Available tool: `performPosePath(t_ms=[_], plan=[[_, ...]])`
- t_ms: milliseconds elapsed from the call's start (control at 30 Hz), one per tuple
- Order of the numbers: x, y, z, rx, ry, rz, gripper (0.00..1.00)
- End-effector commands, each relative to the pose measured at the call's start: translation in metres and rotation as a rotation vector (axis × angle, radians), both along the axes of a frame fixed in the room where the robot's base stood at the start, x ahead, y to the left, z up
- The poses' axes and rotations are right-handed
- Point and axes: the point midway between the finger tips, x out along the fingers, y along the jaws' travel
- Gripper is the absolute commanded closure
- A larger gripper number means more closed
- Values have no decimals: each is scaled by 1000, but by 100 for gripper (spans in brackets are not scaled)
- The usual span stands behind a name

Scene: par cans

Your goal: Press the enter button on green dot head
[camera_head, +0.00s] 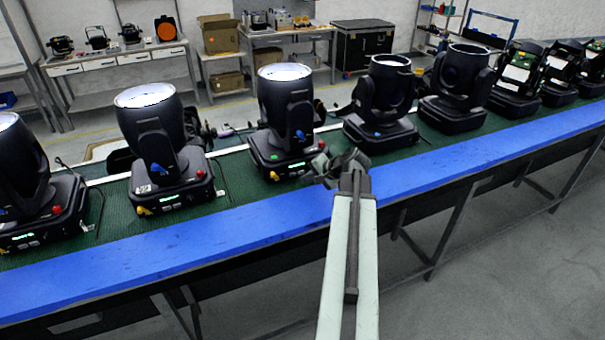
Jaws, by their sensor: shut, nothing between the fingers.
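The head with a green dot (275,157) is the black moving head (284,100) near the middle of the belt, with a lit white lens on top. Its base front (290,168) faces me, with a small lit display, a yellow tab at the lower left and a red knob at the right corner. The enter button is too small to make out. My gripper (328,170) is shut and empty. In the picture it overlaps the right end of that base front; I cannot tell whether it touches.
Similar black heads stand on both sides, the nearest left one (155,130) and right one (384,100) close by. They rest on a green belt (235,185) with a blue front rail (250,228). Shelves, boxes and a black case (362,47) stand behind.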

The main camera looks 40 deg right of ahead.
Motion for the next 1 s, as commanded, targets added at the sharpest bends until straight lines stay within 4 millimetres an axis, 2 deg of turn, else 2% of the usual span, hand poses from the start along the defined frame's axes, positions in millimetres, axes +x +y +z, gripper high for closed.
performPosePath(t_ms=[367, 833, 1000], plan=[[-3, 2, 0, 0, 0, 0, 100], [-45, 19, 0, 0, 1, 0, 100], [-48, 19, 0, 0, 0, 0, 100]])
